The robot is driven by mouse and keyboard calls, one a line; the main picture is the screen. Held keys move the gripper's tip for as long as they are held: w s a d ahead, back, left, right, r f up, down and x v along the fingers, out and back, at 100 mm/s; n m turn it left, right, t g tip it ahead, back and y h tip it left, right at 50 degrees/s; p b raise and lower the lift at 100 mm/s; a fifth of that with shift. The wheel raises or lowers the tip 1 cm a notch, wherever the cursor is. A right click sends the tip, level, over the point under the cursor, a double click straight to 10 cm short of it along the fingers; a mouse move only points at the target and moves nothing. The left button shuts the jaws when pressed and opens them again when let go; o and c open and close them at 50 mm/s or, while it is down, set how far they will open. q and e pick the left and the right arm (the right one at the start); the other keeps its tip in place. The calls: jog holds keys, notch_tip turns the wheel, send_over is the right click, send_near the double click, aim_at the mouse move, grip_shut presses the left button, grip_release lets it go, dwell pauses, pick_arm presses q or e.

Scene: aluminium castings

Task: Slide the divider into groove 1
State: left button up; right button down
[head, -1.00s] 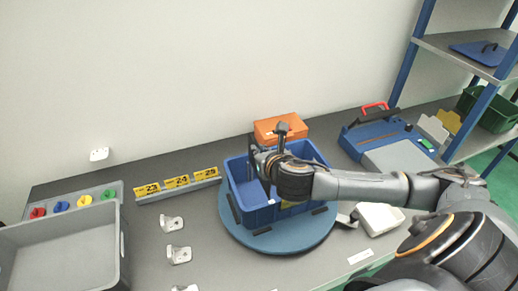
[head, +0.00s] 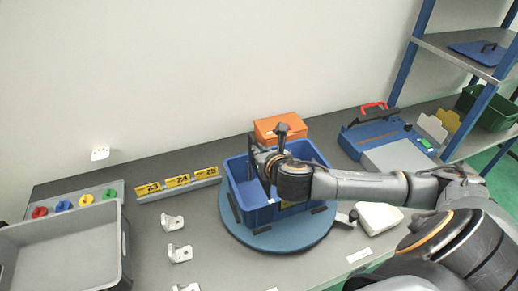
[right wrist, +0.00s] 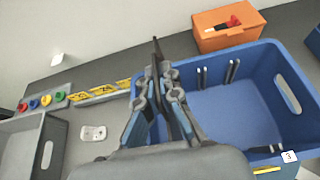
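The blue bin (head: 282,212) stands on a round blue turntable (head: 290,238). My right gripper (right wrist: 163,78) is over the left part of the bin, fingers close together; it also shows in the head view (head: 258,153). A thin dark plate, seen nearly edge-on, stands between the fingertips and looks like the divider (right wrist: 156,50). Its lower edge is hidden, so I cannot tell whether it sits in a groove. Paired dark ribs forming grooves (right wrist: 232,71) line the bin's far inner wall. A label reading 3 (right wrist: 289,157) is on the near rim. My left gripper is out of view.
An orange box (head: 280,127) stands behind the bin. A grey tray (head: 60,245) and a rail with yellow number tags (head: 177,183) are at the left, with metal castings (head: 173,222) between. A blue case (head: 372,135) and white object (head: 379,217) are at the right.

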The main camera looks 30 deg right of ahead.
jog(key=shift+p, duration=0.35)
dwell(0.5)
jog(key=shift+f+b, duration=3.1)
jog(key=shift+f, duration=2.3)
jog(key=shift+r, duration=0.15)
jog(key=shift+r+p, duration=3.75)
jog(key=shift+p, duration=0.65)
jog(key=shift+r, duration=1.1)
